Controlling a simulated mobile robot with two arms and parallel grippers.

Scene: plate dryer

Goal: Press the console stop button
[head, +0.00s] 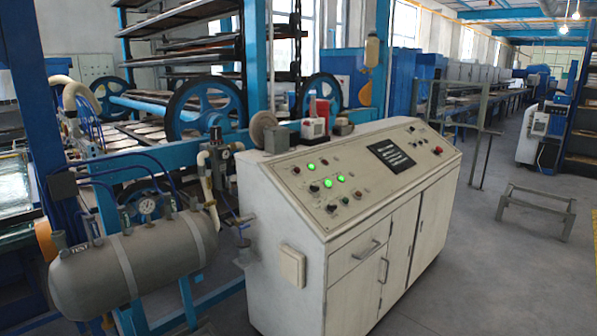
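The console (272,215) is a cream cabinet with a sloped top panel, standing in the middle of the head view. A red button (437,150) sits near the right end of the panel. A smaller reddish knob (358,195) sits near the panel's lower edge. No label can be read, so I cannot tell for certain which one is the stop button. Green lamps (328,183) glow on the left half, among dark knobs. A dark display plate (391,155) is in the middle. Neither of my grippers is in view.
A grey tank (130,262) with hoses and gauges stands left of the console. Blue dryer frames with a spoked wheel (205,108) rise behind it. A low metal stand (538,205) is on the floor at right. The grey floor between it and the console is clear.

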